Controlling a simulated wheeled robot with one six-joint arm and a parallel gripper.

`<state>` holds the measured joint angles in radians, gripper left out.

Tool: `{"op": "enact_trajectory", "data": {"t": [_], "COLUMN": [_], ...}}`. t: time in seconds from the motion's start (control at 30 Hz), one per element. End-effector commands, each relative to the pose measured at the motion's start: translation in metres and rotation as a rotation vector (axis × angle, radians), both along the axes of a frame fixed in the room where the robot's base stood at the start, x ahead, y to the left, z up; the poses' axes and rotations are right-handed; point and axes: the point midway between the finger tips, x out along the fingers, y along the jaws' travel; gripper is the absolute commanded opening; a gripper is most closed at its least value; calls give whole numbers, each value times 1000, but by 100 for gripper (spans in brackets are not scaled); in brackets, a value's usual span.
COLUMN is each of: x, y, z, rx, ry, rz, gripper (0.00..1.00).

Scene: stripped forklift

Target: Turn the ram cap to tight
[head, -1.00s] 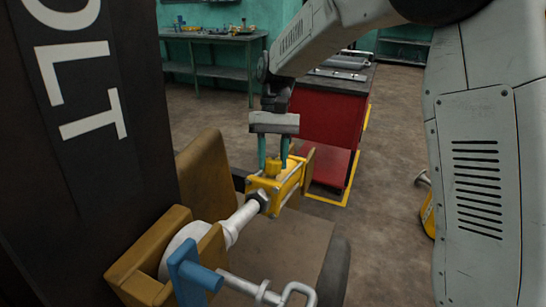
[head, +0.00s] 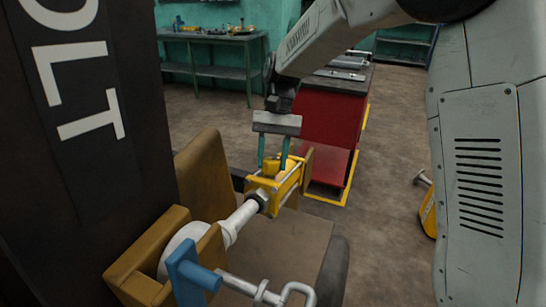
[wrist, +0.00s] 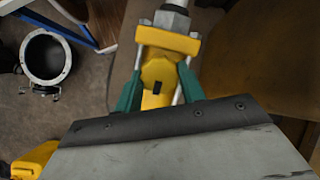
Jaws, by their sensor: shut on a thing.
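The ram cap is a yellow knob (head: 271,165) on top of the yellow ram body (head: 283,188) in the head view. In the wrist view the cap (wrist: 158,72) lies between the teal fingers, with a small dark mark on its face. My gripper (head: 272,166) points down and is shut on the cap, one finger on each side. The wrist view shows my gripper (wrist: 160,88) from above, its grey palm covering the near part of the ram. Whether the cap is tight cannot be read from here.
A white rod and hex nut (head: 258,200) join the ram to a tan bracket (head: 140,262). A blue clamp (head: 190,272) stands in front. The dark mast (head: 80,150) is close at left. A red cabinet (head: 335,125) stands behind. Open floor lies to the right.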

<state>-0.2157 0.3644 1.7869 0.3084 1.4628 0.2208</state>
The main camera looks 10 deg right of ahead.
Motion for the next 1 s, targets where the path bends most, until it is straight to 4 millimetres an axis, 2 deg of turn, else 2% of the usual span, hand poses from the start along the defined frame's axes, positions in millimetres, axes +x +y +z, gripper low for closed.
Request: {"op": "enact_trajectory", "data": {"t": [0.07,0.1,0.17,0.53,0.8,1.0], "x": [-2,-2,-1,3,25,35], "y": [0,0,0,-2,-11,-15], "z": [-1,-1,-1,6,44,62], "rx": [-1,-1,0,0,1,0], "ry": [6,6,5,0,0,2], "rz": [2,2,1,0,-1,2], "gripper": [16,48,61,61,61,61]}}
